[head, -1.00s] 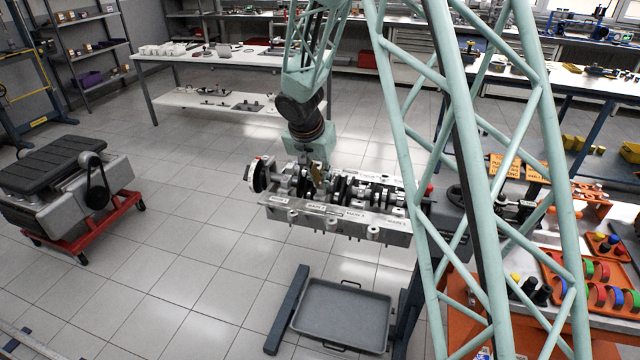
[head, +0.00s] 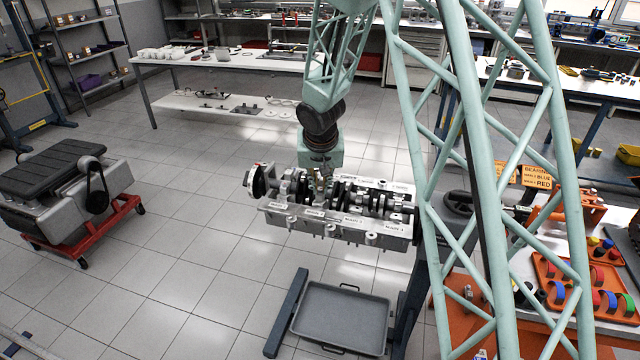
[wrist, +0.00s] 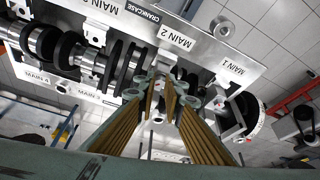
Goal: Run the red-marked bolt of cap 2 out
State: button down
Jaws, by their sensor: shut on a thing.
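The crankcase (head: 330,225) lies on its stand with its crankshaft and main caps facing up. The MAIN 2 label (wrist: 177,38) shows on its rail in the wrist view. My gripper (wrist: 162,80) points down into the row of caps level with that label; it also shows in the head view (head: 322,182). Its fingers are close together at the tips and shut on a small part at cap 2, most likely the bolt. The fingers hide nearly all of it, and I cannot make out a red mark or how far it is out.
Crank webs (wrist: 92,62) stand close beside my fingers. A grey tray (head: 342,315) stands below the crankcase. An orange tray with colored bearing shells (head: 555,292) is on the right bench. An engine on a red trolley (head: 75,240) stands at the left; floor between is clear.

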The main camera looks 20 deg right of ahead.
jog(key=shift+s+d+n+y+p, duration=0.1)
jog(key=shift+n+y+p, duration=0.3)
jog(key=shift+n+p, duration=1.6)
jog(key=n+y+p, duration=0.1)
jog(key=p, duration=1.2)
jog(key=shift+d+r, duration=0.1)
jog(key=shift+d, duration=0.1)
jog(key=n+y+p, duration=0.1)
jog(key=n+p, duration=0.2)
jog(key=p, duration=0.6)
jog(key=shift+d, duration=0.1)
jog(key=shift+w+d+n+y+p, duration=0.15)
jog(key=shift+n+y+p, duration=0.25)
jog(key=shift+n+p, duration=0.55)
jog(key=shift+f+n+g+y+p, duration=0.2)
jog(key=shift+n+g+y+p, duration=0.3)
jog(key=shift+n, duration=0.55)
jog(key=c, duration=2.9)
grip_release()
jog(key=shift+o, duration=0.9)
jog(key=shift+w, duration=0.1)
jog(key=shift+r, duration=0.25)
